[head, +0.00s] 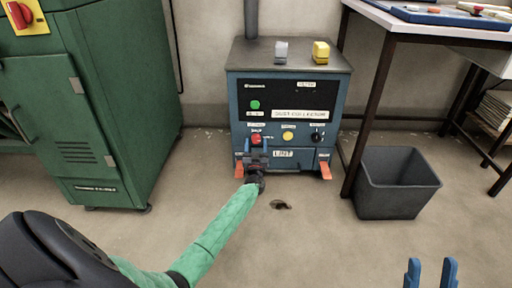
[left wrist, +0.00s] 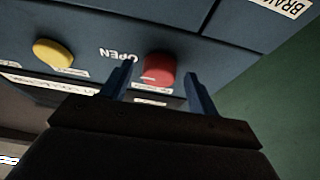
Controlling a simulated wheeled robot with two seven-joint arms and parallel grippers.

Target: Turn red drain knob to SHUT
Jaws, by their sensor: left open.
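The red drain knob (head: 256,139) is on the lower left of the front of a blue machine (head: 335,98). My left gripper (head: 257,150) is open at that front, and it partly covers the area below the knob. In the left wrist view the red knob (left wrist: 159,68) shows between the two blue fingers of my left gripper (left wrist: 158,84), with gaps to both sides. Whether a finger touches the knob cannot be told. My right gripper (head: 431,271) is open and empty at the bottom right, far from the machine.
A yellow knob (head: 288,135), a black knob (head: 316,136) and a green button (head: 255,104) share the panel. A green cabinet (head: 70,110) stands left. A dark bin (head: 395,185) and a table (head: 440,28) stand right. The floor in front is mostly clear.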

